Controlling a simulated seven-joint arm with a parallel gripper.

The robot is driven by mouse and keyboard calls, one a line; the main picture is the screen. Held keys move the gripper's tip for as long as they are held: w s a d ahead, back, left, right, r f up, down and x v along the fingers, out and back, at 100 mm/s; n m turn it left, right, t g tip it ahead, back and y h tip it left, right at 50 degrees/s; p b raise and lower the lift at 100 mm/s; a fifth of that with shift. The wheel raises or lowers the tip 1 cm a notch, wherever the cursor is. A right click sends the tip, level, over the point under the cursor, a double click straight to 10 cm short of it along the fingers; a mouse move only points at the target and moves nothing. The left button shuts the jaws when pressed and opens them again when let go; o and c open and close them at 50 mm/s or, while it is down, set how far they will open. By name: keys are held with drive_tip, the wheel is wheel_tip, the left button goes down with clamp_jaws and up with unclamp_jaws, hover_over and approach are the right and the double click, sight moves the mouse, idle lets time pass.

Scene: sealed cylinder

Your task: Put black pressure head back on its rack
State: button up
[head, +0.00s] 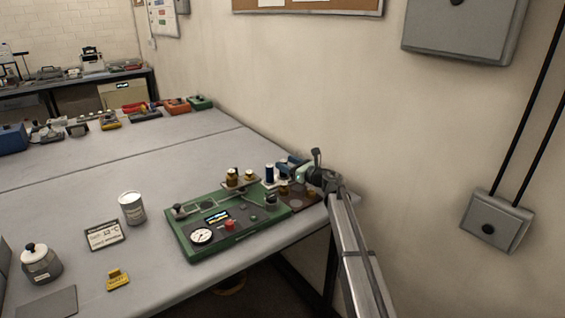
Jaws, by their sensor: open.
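My gripper (287,168) is at the back right corner of the table, open, over a small brown board (312,203) that may be the rack. A dark blue upright cylinder (269,173) stands just left of the gripper. Small brass pieces show under the gripper, partly hidden by it. A dark knob-like piece (271,199) sits at the right end of a green instrument base (243,237); another dark-topped piece (180,210) is at its left end. I cannot tell which dark piece is the pressure head. Whether the fingers touch anything is too small to see.
The wall is close behind.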

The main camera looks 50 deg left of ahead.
drive_tip(key=d, duration=0.2)
drive_tip(key=w+d, duration=0.1)
drive_tip(key=d, duration=0.4)
drive_tip(key=shift+w+d, duration=0.3)
drive_tip(key=shift+d, duration=0.2)
